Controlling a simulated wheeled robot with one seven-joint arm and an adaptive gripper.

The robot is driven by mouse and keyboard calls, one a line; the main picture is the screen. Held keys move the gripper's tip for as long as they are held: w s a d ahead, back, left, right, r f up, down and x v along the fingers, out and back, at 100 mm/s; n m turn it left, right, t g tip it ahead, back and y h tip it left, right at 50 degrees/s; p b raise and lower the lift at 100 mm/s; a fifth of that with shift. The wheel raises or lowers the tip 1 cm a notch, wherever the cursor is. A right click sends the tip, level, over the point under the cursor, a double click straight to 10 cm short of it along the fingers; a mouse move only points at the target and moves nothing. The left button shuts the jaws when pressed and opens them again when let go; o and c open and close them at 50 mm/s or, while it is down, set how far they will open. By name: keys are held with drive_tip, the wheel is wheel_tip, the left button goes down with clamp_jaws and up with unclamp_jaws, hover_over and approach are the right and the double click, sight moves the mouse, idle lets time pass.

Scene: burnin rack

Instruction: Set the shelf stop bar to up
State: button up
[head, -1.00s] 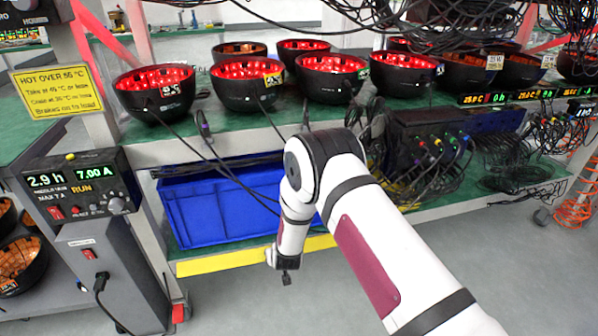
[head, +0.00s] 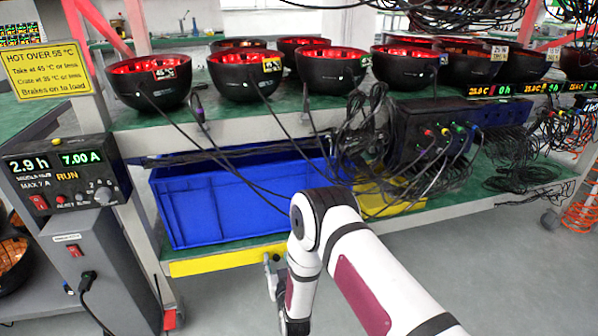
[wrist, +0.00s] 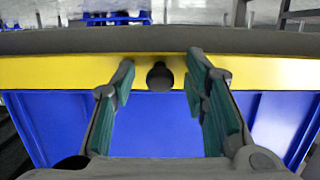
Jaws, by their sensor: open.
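The yellow stop bar (head: 215,262) runs along the front edge of the lower shelf. Green shelf surface shows above it, so it does not stand up in front of the blue bin (head: 240,210). In the wrist view the bar (wrist: 60,72) crosses the picture, with a dark round knob (wrist: 159,77) on it. My gripper (wrist: 163,68) is open, its two green-padded fingers on either side of the knob with gaps visible. In the head view my gripper (head: 274,280) is at the bar's front, partly hidden by my arm, which also hides the bar's right part.
Black bowls (head: 250,78) with red-lit insides stand on the upper shelf (head: 130,142). Black cables (head: 365,125) hang down in front of the bin. A power supply (head: 68,178) stands at the left. The floor (head: 480,270) at the right is clear.

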drive_tip(key=f+t+b, duration=0.1)
drive_tip(key=t+b, duration=0.1)
drive_tip(key=b, duration=0.1)
drive_tip(key=shift+w+f+y, duration=0.2)
drive_tip(key=shift+y, duration=0.1)
drive_tip(key=p+v, duration=0.6)
drive_tip(key=v, duration=0.7)
drive_tip(key=w+r+g+p, duration=0.2)
drive_tip(key=w+r+p, duration=0.6)
drive_tip(key=r, duration=1)
drive_tip(key=w+d+r+g+h+p, duration=0.1)
drive_tip(key=w+r+p, duration=0.1)
drive_tip(key=r, duration=0.7)
drive_tip(key=w+d+r+m+g+h+p, duration=0.1)
drive_tip(key=w+d+r+p, duration=0.1)
drive_tip(key=r, duration=0.8)
drive_tip(key=shift+w+r+g, duration=0.2)
drive_tip(key=shift+w+g, duration=0.2)
drive_tip(key=shift+w, duration=0.1)
drive_tip(key=shift+d, duration=0.15)
